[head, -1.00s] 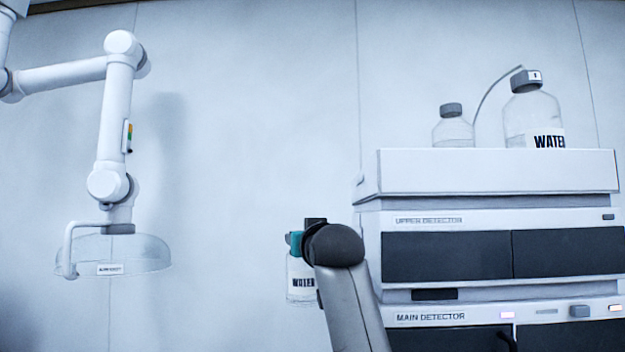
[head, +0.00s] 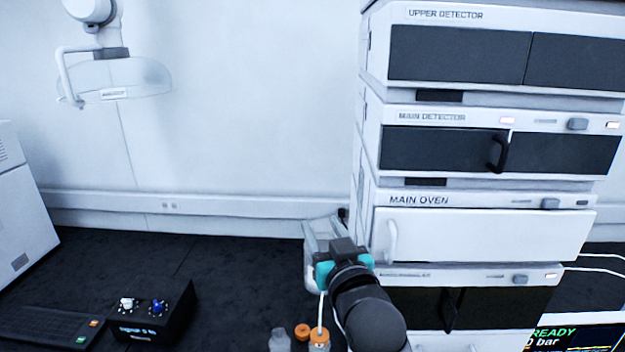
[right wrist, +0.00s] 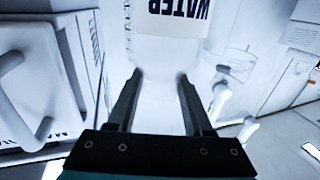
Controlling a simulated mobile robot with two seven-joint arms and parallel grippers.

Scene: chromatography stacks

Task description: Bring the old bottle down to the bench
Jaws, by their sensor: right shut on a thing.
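My right gripper (head: 342,252) is shut on a clear bottle (head: 312,272) to the left of the instrument stack. The right wrist view shows the bottle (right wrist: 165,50) between the two fingers, with a white WATER label that appears upside down there. In the head view the gripper and arm hide much of the bottle, and its label does not show. The dark bench (head: 235,265) lies below and behind it. I cannot tell whether the bottle touches the bench. My left gripper is not in view.
The stack with the main oven (head: 480,235) stands close to the right of my gripper. Small orange-capped vials (head: 319,338), a grey-capped one (head: 279,340) and a black control box (head: 150,312) are at the front. The bench is clear at centre left.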

